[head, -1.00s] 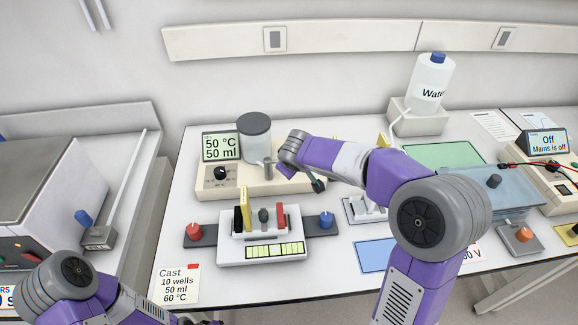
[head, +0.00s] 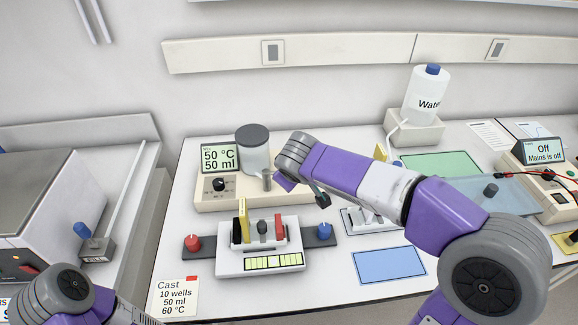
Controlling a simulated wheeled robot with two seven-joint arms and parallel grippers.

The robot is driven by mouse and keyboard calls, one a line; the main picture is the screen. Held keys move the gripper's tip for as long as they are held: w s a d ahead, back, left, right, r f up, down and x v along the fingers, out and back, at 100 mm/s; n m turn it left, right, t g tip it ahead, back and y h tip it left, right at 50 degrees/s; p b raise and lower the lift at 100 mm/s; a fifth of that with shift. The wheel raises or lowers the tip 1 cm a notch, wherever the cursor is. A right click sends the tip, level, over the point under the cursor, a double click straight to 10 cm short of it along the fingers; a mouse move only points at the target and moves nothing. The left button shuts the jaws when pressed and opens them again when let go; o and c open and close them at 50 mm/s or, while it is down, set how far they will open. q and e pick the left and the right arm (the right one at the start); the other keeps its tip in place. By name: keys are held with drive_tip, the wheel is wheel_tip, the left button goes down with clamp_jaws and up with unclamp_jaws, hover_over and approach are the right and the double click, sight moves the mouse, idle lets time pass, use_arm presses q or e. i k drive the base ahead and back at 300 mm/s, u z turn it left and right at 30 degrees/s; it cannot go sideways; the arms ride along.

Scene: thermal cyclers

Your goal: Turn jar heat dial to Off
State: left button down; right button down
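The jar heat dial (head: 219,185) is a black knob on the front of the beige heater base (head: 207,202), left of the jar. The display (head: 219,158) above it reads 50 °C and 50 ml. The grey-lidded jar (head: 254,150) stands on the base. My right gripper (head: 319,200) hangs to the right of the jar and dial, apart from both; its fingers are small and partly hidden, so I cannot tell if they are open. My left arm shows at the lower left, but its gripper is out of the picture.
A casting tray (head: 260,262) with combs and red and blue knobs stands in front of the heater. A card (head: 177,298) reads 10 wells, 50 ml, 60 °C. A water bottle (head: 427,95), blue mat (head: 389,265) and power supply (head: 544,150) reading Off are to the right.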

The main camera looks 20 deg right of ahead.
sight(218, 183)
drive_tip(key=k, duration=1)
